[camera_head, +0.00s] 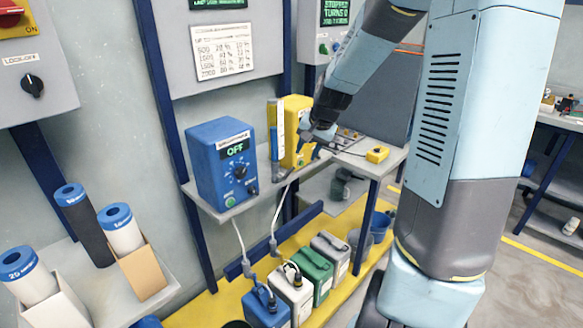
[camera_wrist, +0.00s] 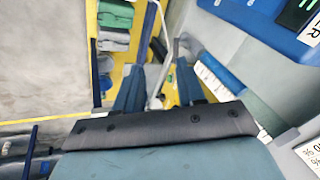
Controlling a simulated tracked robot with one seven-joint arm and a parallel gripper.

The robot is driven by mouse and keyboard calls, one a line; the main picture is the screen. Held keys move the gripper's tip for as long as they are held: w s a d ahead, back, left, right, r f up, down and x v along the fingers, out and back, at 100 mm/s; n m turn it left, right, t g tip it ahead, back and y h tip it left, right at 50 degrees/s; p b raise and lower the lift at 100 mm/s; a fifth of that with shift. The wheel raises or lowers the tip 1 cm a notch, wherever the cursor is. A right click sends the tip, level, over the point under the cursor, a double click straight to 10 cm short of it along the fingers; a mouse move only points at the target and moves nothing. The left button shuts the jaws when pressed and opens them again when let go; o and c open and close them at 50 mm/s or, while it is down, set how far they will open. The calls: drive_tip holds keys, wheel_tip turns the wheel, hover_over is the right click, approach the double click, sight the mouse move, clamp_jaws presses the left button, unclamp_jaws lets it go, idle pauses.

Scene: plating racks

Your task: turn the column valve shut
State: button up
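A yellow unit (camera_head: 292,118) stands on the grey shelf with a clear-white upright column with a scale (camera_head: 281,128) at its left side. The scaled column also shows at the right in the wrist view (camera_wrist: 212,80). I cannot make out the column valve clearly in either view. My gripper (camera_head: 318,138) is at the front right of the yellow unit, partly hidden by its own wrist. In the wrist view my gripper's two dark fingers (camera_wrist: 159,88) are apart, with a gap between them. I cannot tell whether they touch anything.
A blue box with an OFF display (camera_head: 222,160) stands left on the shelf (camera_head: 236,211). Several canisters (camera_head: 292,290) stand on the yellow platform below, with hoses running up. Blue-capped cylinders (camera_head: 118,228) stand at lower left.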

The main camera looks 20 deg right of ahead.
sight(294, 167)
drive_tip(key=w+d+f+m+t+y, duration=0.2)
drive_tip(key=w+d+f+m, duration=0.25)
drive_tip(key=w, duration=0.35)
drive_tip(key=x, duration=1.3)
drive_tip(key=shift+a+f, duration=0.1)
drive_tip(key=shift+f, duration=0.05)
clamp_jaws()
